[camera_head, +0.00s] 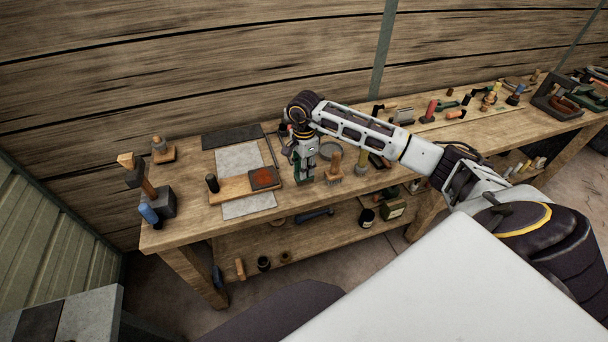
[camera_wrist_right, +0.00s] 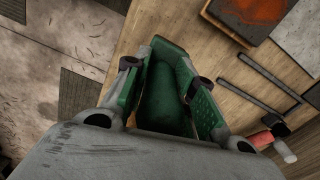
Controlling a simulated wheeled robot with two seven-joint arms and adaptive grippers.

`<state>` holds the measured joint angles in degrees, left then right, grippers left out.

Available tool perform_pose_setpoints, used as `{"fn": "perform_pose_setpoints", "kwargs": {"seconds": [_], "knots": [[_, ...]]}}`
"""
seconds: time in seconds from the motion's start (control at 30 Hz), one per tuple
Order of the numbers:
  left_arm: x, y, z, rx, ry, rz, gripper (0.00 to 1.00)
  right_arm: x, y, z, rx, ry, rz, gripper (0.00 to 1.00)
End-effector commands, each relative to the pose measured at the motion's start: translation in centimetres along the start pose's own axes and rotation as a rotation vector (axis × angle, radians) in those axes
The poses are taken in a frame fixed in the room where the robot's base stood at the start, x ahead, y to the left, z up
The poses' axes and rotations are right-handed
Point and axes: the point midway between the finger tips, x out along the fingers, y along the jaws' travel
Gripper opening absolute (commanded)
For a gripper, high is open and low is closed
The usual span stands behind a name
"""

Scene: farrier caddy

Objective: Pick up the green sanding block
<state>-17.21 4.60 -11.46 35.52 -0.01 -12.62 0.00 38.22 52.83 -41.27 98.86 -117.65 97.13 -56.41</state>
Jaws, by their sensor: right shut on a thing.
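The green sanding block (camera_wrist_right: 168,92) sits between the fingers of my right gripper in the right wrist view, with its sides partly hidden by them. My right gripper (camera_wrist_right: 165,85) is shut on it. In the head view my right gripper (camera_head: 304,178) points down at the front part of the wooden workbench (camera_head: 210,226), right of the board with the rust-coloured pad. There the gripper mostly hides the block, and I cannot tell whether it touches the bench top. My left gripper is not in view.
A wooden board (camera_head: 230,190) with a dark, rust-topped pad (camera_head: 264,178) lies left of the gripper. A brush (camera_head: 335,168) stands close on its right. A red-handled tool (camera_wrist_right: 262,138) lies nearby in the wrist view. A lower shelf (camera_head: 240,250) holds small items.

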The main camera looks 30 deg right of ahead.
Motion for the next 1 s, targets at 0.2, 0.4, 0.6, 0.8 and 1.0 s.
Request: {"fn": "perform_pose_setpoints", "kwargs": {"seconds": [0.2, 0.4, 0.6, 0.8, 1.0], "knots": [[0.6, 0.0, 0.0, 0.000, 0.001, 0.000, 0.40, -3.2, -0.1, -0.1, 0.001, 0.002, -0.004, 0.00], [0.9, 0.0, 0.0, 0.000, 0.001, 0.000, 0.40, -5.1, -0.1, 0.0, 0.000, 0.001, -0.003, 0.00], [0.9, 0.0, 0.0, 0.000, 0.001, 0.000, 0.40, -5.8, 0.0, 0.0, 0.000, 0.001, 0.000, 0.00], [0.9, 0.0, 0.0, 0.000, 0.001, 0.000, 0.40, -5.9, 0.0, 0.0, 0.000, 0.001, 0.000, 0.00], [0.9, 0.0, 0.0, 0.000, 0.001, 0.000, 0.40, -5.9, 0.0, 0.0, 0.000, 0.001, -0.001, 0.00]]}}
